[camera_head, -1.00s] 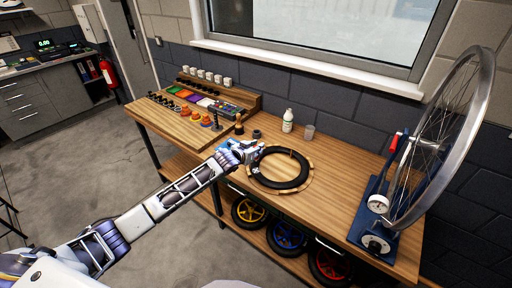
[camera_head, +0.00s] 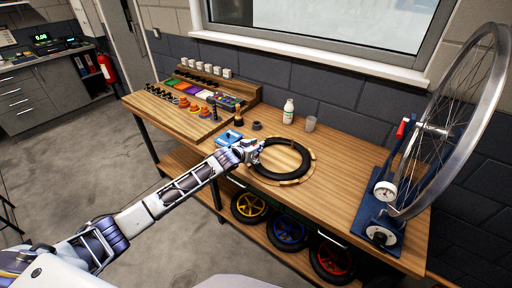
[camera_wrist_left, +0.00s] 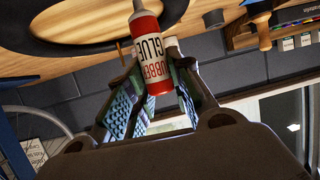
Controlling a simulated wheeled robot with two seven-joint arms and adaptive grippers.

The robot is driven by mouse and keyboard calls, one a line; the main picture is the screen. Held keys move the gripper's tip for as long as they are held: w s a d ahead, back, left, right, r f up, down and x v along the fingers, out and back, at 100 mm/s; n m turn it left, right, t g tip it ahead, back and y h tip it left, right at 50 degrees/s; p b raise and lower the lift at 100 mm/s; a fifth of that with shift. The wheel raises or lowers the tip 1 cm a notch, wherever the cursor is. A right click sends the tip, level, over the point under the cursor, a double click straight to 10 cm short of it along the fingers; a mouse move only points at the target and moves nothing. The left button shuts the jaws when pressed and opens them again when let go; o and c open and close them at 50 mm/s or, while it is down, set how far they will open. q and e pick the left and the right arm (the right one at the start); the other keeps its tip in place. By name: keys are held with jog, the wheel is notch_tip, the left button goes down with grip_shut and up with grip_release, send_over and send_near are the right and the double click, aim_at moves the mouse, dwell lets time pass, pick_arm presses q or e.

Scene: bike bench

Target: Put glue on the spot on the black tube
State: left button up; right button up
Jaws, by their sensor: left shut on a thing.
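My left gripper (camera_head: 252,152) is at the ring's left edge, above the bench. In the left wrist view it is shut on a red and white glue tube (camera_wrist_left: 157,55) lettered "RUBBER GLUE". The glue's nozzle end runs out of the top of that view, where a dark arc of the black tube (camera_wrist_left: 45,40) shows. The spot on the tube is too small to make out. My right gripper is not in view.
A white bottle (camera_head: 288,111) and a clear cup (camera_head: 310,123) stand behind the ring. A blue object (camera_head: 229,138) lies behind my left gripper. A wheel on a blue stand (camera_head: 377,205) fills the bench's right end. Coloured bins and small parts (camera_head: 195,90) line the left back.

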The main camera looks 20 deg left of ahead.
pick_arm(q)
jog(key=shift+f, duration=0.35)
dwell(0.9)
jog(key=shift+s+d+r+p, duration=0.1)
jog(key=shift+s+d+p, duration=0.2)
jog(key=shift+s, duration=0.1)
dwell(0.3)
jog(key=shift+w+a, duration=0.6)
jog(key=shift+w, duration=0.25)
dwell(0.5)
jog(key=shift+s+d+p, duration=0.55)
jog(key=shift+s+d, duration=0.05)
jog(key=shift+s, duration=0.25)
dwell(0.5)
jog(key=shift+w+a, duration=0.6)
jog(key=shift+w, duration=0.2)
dwell(0.5)
jog(key=shift+s+d+p, duration=0.6)
jog(key=shift+s, duration=0.2)
dwell(0.5)
jog(key=shift+r, duration=0.1)
dwell(0.3)
